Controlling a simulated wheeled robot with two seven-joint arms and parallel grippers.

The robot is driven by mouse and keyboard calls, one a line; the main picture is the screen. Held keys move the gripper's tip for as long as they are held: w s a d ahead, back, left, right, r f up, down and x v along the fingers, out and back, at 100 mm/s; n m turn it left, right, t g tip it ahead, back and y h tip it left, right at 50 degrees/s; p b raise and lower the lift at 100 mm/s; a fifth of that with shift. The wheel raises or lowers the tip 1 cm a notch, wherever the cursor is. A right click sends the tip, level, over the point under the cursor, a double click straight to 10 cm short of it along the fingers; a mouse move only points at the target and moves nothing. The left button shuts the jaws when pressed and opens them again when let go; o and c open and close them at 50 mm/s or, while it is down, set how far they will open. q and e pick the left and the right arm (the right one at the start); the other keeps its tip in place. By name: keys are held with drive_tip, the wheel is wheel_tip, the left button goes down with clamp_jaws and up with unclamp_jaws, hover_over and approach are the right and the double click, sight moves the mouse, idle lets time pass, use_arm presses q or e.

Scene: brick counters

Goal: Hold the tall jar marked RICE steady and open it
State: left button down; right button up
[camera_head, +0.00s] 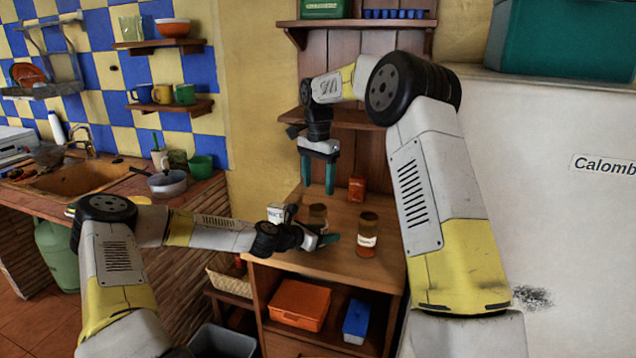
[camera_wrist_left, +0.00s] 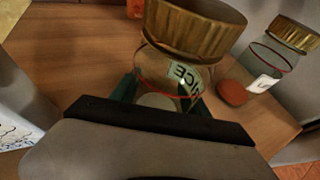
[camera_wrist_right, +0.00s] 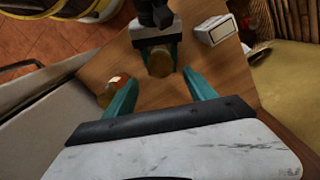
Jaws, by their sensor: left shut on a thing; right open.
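The tall RICE jar (camera_wrist_left: 165,72) is clear glass with a broad gold lid (camera_wrist_left: 195,28) and a partly visible label. It stands upright on the wooden counter, and the lid is on it. My left gripper (camera_head: 325,240) is shut around the jar's body below the lid; its teal fingers also show in the left wrist view. In the head view the jar (camera_head: 317,216) is partly hidden by this gripper. My right gripper (camera_head: 318,190) is open and empty, pointing down above the counter, apart from the lid. The lid (camera_wrist_right: 160,62) shows beyond its fingertips in the right wrist view.
A second gold-lidded jar (camera_head: 368,235) with reddish contents stands to the right. A small red-orange box (camera_head: 357,189) is behind, and a white carton (camera_head: 280,213) is left of the RICE jar. A shelf (camera_head: 345,118) hangs behind my right gripper.

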sight(318, 207)
wheel_tip(318, 207, down, 7)
idle(0.3)
drive_tip(key=shift+c, duration=0.2)
clamp_jaws()
drive_tip(key=n, duration=0.4)
drive_tip(key=shift+n, duration=0.4)
drive_tip(key=n, duration=1.4)
drive_tip(key=shift+n, duration=0.4)
drive_tip(key=shift+r, duration=0.2)
drive_tip(key=shift+r, duration=0.95)
